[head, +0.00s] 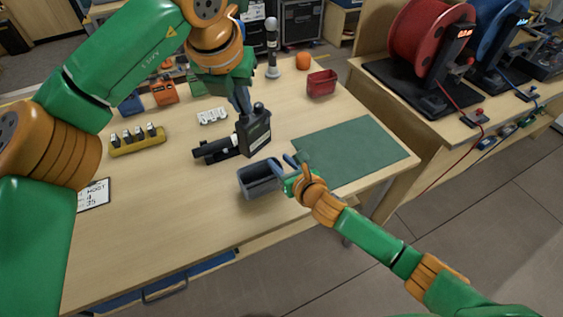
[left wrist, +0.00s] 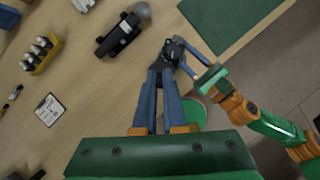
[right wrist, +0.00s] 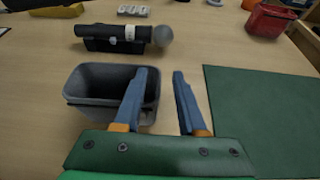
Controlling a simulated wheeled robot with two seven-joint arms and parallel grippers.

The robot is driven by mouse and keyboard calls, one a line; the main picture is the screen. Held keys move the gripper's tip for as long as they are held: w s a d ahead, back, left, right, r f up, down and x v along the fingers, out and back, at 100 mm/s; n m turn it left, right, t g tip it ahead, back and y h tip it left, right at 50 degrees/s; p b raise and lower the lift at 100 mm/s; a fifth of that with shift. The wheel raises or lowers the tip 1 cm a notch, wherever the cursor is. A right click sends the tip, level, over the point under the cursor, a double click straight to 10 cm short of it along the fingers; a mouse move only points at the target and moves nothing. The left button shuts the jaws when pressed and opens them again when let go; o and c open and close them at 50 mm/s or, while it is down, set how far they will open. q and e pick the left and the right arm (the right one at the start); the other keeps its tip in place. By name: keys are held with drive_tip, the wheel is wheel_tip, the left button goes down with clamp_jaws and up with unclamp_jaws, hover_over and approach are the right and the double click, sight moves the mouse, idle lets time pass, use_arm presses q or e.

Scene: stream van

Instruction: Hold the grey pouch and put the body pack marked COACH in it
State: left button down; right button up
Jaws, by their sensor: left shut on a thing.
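My left gripper (head: 243,108) is shut on a black body pack (head: 256,134) and holds it upright above the table, behind the grey pouch. The pack has a pale label, too small to read here. The pack also shows at the fingertips in the left wrist view (left wrist: 172,50). The open-topped grey pouch (head: 262,188) stands on the table near the front edge and looks empty. My right gripper (right wrist: 163,72) is open at the pouch's right side. Its left finger overlaps the right rim in the right wrist view; I cannot tell whether it touches.
A black handheld microphone (head: 213,150) lies in a cradle left of the pack. A yellow rack (head: 137,147) holds several small packs. A lettered card (head: 94,194) lies at the left. A green mat (head: 350,152) covers the right side. A red bin (head: 321,84) stands behind it.

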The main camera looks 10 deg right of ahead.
clamp_jaws()
idle(1.3)
